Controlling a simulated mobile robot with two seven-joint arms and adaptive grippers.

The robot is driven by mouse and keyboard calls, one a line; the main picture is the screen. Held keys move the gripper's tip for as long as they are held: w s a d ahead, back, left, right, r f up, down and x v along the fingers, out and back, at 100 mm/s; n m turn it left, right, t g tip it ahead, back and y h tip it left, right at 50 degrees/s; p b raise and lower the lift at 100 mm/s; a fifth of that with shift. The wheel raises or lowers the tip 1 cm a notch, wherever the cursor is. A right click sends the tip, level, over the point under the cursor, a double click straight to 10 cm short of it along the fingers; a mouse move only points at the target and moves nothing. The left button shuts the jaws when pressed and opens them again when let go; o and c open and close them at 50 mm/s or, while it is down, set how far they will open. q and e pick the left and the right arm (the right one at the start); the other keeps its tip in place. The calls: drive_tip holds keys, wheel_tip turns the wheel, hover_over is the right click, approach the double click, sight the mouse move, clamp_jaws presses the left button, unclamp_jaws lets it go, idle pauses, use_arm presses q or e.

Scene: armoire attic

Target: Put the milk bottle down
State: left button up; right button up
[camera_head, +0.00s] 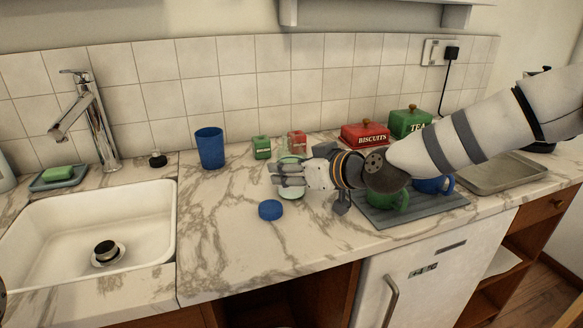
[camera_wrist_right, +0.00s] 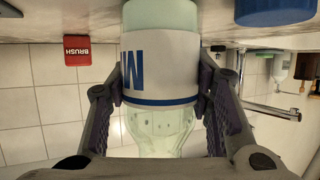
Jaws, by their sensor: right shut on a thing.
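The milk bottle is pale green glass with a white label, a blue band and a blue letter M. In the right wrist view, which is upside down, the milk bottle (camera_wrist_right: 160,75) stands between the two fingers of my right gripper (camera_wrist_right: 163,95), which are shut on its label. In the head view my right gripper (camera_head: 290,177) reaches in from the right and hides most of the bottle (camera_head: 292,159). The bottle looks upright over the marble counter (camera_head: 235,240); I cannot tell whether its base touches.
A blue round lid (camera_head: 270,209) lies just front-left of the bottle. A blue cup (camera_head: 210,148), a green box (camera_head: 261,148) and a red box (camera_head: 297,141) stand behind. A grey mat (camera_head: 440,205) with mugs is right, the sink (camera_head: 150,215) left. The front counter is clear.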

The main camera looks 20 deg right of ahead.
sight(301, 161)
drive_tip(key=o, duration=1.4)
drive_tip(key=shift+f, duration=0.15)
drive_tip(key=shift+r, duration=0.35)
drive_tip(key=p+v, duration=0.1)
drive_tip(key=v, duration=0.3)
drive_tip(key=r+p+v, duration=0.1)
drive_tip(key=v, duration=0.3)
drive_tip(key=shift+a+r, duration=0.1)
use_arm(q)
drive_tip(key=shift+t, duration=0.7)
drive_tip(key=shift+w+r, duration=1.5)
drive_tip(key=shift+w, duration=0.1)
use_arm(e)
drive_tip(key=shift+s+d+r, duration=0.1)
drive_tip(key=shift+s+d, duration=0.3)
drive_tip(key=shift+s, duration=0.45)
drive_tip(key=shift+s+d, duration=0.4)
drive_tip(key=shift+s, duration=0.45)
